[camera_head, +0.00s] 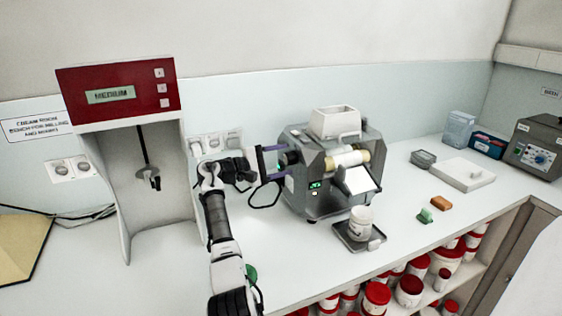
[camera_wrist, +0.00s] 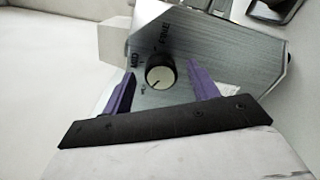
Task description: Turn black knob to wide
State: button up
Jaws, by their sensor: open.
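The black knob (camera_wrist: 160,74) with a pale cap is on the grey metal side panel of the mill (camera_wrist: 228,66). My gripper (camera_wrist: 161,70) is open, with one purple finger on each side of the knob and gaps showing. In the head view my gripper (camera_head: 281,163) reaches from the left to the left side of the mill (camera_head: 322,172), where the knob (camera_head: 291,158) is small and partly hidden.
A red-topped machine reading MEDIUM (camera_head: 120,90) stands at left. A white jar (camera_head: 360,220) on a small grey tray (camera_head: 345,242) stands before the mill. Green and orange blocks (camera_head: 441,203) lie to the right. Red-lidded jars (camera_head: 408,290) fill the shelf below.

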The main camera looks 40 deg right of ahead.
jog(key=b+v, duration=0.3)
jog(key=v, duration=0.4)
jog(key=shift+a, duration=0.15)
dwell(0.3)
